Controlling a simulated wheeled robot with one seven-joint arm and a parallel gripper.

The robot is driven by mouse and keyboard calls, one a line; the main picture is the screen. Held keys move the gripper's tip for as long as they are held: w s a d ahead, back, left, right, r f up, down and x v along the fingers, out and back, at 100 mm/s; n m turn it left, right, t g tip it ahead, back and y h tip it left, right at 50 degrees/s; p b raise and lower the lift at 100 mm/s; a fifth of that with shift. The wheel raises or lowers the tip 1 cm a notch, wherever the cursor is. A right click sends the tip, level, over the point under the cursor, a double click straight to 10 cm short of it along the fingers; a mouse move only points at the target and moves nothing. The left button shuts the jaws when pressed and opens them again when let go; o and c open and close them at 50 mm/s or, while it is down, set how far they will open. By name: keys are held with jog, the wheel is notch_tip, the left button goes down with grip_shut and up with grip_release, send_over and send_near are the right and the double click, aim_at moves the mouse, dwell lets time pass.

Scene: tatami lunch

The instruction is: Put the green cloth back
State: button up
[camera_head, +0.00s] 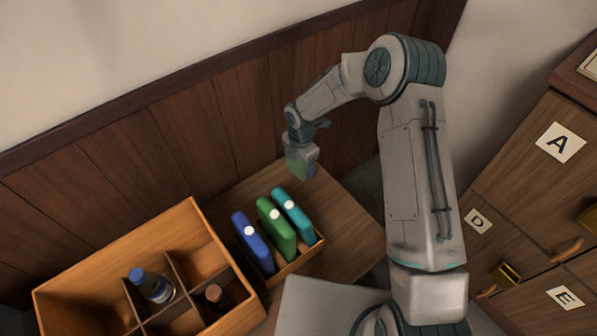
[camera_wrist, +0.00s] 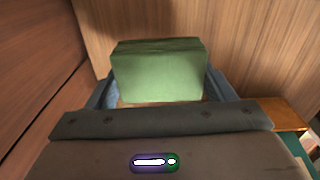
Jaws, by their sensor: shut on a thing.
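The green cloth (camera_wrist: 158,72) shows as a folded, block-like bundle between the two fingers in the wrist view. My gripper (camera_head: 301,168) is shut on it, with a finger at its left and right sides. In the head view only a faint green patch of the cloth shows at the gripper's end, near the wall panelling and over the far part of the wooden table (camera_head: 345,215). I cannot tell whether the cloth touches the table top.
A small wooden holder (camera_head: 300,262) with upright blue, green and teal cases stands nearer. Left of it is a divided wooden crate (camera_head: 95,262) with a blue-capped bottle (camera_head: 153,286) and a brown bottle (camera_head: 217,297). Lettered drawers (camera_head: 515,215) stand right. Bare table lies right of the holder.

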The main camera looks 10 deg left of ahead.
aim_at(298, 170)
jog(key=shift+w+a+f, duration=0.25)
jog(key=shift+a+f, duration=0.05)
jog(key=shift+f, duration=0.05)
jog(key=shift+f+b, duration=0.45)
jog(key=shift+f, duration=1.4)
jog(key=shift+f, duration=0.1)
jog(key=shift+f, duration=0.15)
jog(key=o, duration=1.3)
jog(key=shift+r, duration=0.2)
jog(key=r+p, duration=0.2)
jog(key=r, duration=1)
jog(key=shift+d, duration=0.2)
jog(key=shift+w+r, duration=0.1)
jog(key=shift+r, duration=0.05)
